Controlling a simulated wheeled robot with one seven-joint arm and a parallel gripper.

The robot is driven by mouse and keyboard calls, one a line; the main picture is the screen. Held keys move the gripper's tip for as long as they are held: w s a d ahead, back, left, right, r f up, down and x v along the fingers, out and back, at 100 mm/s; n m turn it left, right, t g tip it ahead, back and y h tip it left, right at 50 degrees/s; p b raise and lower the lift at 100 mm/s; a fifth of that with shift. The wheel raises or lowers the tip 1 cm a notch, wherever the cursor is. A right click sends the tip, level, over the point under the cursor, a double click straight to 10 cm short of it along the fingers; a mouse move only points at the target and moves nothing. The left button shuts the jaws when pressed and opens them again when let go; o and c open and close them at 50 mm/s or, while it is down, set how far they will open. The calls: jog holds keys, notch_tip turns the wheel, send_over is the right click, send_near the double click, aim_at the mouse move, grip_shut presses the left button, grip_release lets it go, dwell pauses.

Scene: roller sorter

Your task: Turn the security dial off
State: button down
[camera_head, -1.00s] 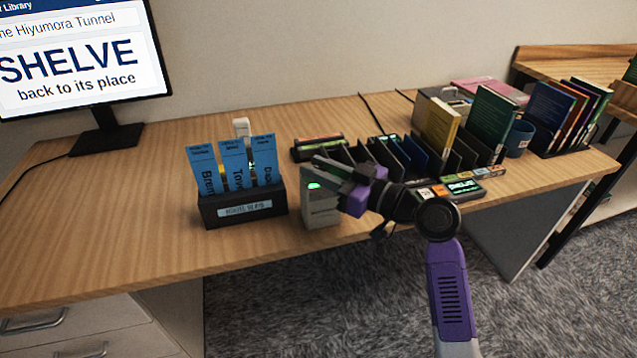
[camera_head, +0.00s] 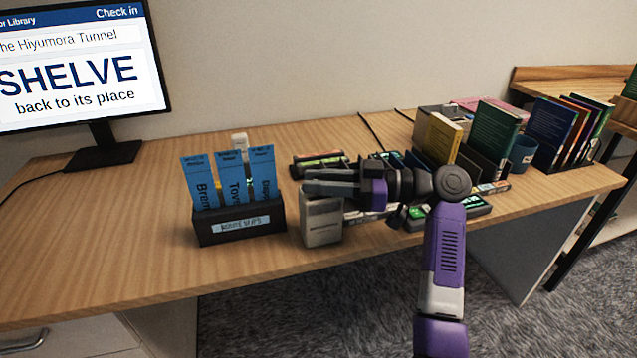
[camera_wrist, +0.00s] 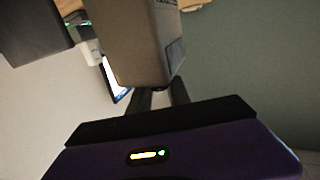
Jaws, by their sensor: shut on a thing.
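A beige box (camera_head: 321,222) stands near the front edge of the desk. My gripper (camera_head: 330,184) lies level across the top of this box, its fingers pointing left in the head view. The wrist view shows the same box (camera_wrist: 138,42) close up, with the ends of my two dark fingers (camera_wrist: 165,98) at its edge. My gripper is shut on a small part at the box's top, which I take to be the security dial. The dial itself is hidden by the fingers, so its setting cannot be read.
A dark holder (camera_head: 240,228) with blue route slips stands just left of the box. Dark upright dividers and books (camera_head: 495,135) fill the desk to the right. A monitor (camera_head: 80,60) stands at the back left. The front left desk is clear.

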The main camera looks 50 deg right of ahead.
dwell(0.3)
jog(key=c, duration=1.2)
grip_release()
jog(key=shift+s+d, duration=0.1)
jog(key=v, duration=0.7)
jog(key=shift+s+d, duration=0.15)
jog(key=shift+s, duration=0.1)
jog(key=shift+s, duration=0.1)
